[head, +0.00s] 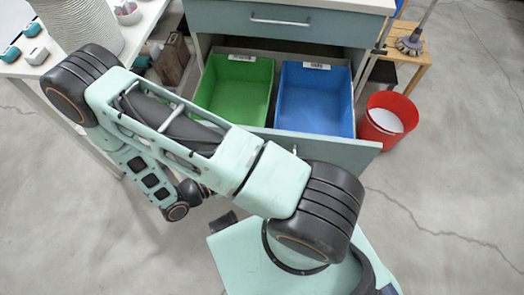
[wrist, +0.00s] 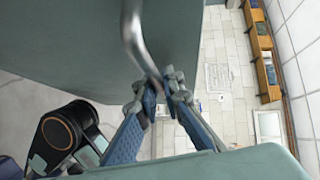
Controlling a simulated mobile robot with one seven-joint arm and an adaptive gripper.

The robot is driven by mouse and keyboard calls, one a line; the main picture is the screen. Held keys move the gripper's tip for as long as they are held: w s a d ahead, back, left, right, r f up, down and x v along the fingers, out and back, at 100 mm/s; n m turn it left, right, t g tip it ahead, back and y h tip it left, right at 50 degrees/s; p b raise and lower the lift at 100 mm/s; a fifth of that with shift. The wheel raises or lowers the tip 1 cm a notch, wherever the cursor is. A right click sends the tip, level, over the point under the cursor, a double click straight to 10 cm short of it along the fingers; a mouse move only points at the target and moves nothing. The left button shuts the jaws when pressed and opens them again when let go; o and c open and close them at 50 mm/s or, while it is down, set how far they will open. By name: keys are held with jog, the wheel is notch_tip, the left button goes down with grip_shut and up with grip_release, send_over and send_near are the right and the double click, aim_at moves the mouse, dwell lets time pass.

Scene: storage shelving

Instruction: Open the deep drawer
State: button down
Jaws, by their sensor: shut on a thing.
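The deep drawer's front (head: 345,152) stands pulled out from the cabinet in the head view, so its inside shows from above. A green bin (head: 238,88) and a blue bin (head: 315,100) sit side by side in it. In the wrist view, the drawer front (wrist: 60,40) fills the upper left, with a curved metal handle (wrist: 131,30) along it. My gripper (wrist: 160,98) is shut on the end of this handle. In the head view, my arm covers the left part of the drawer front and most of the handle, and I cannot make out the fingertips.
A shallow upper drawer (head: 290,22) with a bar handle is shut above. A red bucket (head: 388,119) stands close right of the deep drawer. A white table (head: 60,60) with small items is at left. A wooden stool (head: 412,58) stands behind right. Floor at right is clear.

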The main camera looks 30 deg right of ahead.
jog(key=c, duration=2)
grip_release()
jog(key=shift+c, duration=0.2)
jog(key=shift+a, duration=0.15)
jog(key=v, duration=1.1)
jog(key=shift+a, duration=0.4)
jog(key=shift+s+r, duration=0.1)
